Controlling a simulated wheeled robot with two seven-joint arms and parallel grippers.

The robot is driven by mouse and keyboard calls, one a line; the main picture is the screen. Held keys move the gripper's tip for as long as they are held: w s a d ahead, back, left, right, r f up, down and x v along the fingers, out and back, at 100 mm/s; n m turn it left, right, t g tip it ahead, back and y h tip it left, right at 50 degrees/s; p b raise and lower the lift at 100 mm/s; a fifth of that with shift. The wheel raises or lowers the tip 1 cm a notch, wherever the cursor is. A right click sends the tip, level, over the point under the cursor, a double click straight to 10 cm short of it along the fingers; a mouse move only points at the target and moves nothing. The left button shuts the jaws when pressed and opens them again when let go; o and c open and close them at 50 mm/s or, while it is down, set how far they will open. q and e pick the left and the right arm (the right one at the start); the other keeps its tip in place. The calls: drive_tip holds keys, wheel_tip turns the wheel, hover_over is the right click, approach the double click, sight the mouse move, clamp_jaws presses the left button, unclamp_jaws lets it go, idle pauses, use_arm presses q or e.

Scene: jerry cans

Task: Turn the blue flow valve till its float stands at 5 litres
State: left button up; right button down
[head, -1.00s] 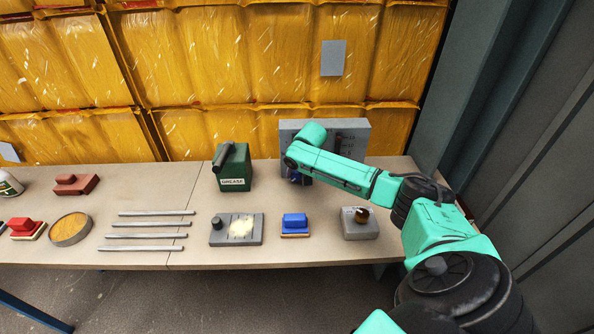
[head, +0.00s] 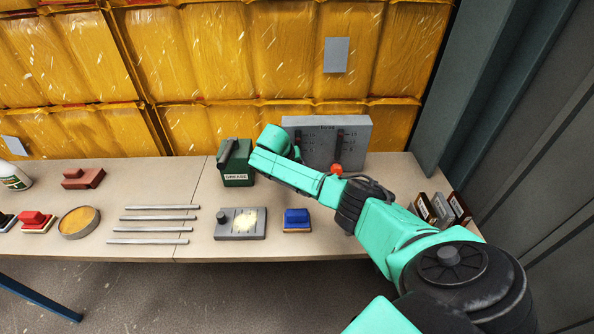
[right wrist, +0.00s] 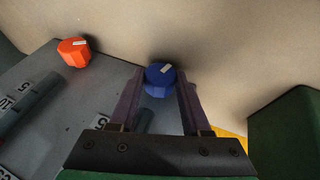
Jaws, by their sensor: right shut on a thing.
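A grey flow panel (head: 350,130) with two dark scale tubes stands at the back of the bench. The blue flow valve (right wrist: 160,76) is a small knob low on the panel, seen in the right wrist view. My right gripper (right wrist: 160,84) has its fingers on either side of the knob and is shut on it. In the head view my right arm hides the blue valve and the lower left of the panel. The left scale tube (head: 298,138) is partly covered, and I cannot read its float. My left gripper is out of view.
An orange-red valve (right wrist: 73,52) sits beside the blue one, and shows in the head view (head: 336,169). A green grease can (head: 238,178) stands left of the panel. A grey box (head: 240,230), a blue block (head: 296,217) and several metal rods (head: 152,218) lie in front.

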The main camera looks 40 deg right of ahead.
drive_tip(key=shift+c, duration=1.8)
unclamp_jaws()
drive_tip(key=v, duration=1.4)
drive_tip(key=shift+r+b, duration=0.3)
drive_tip(key=shift+a, duration=0.1)
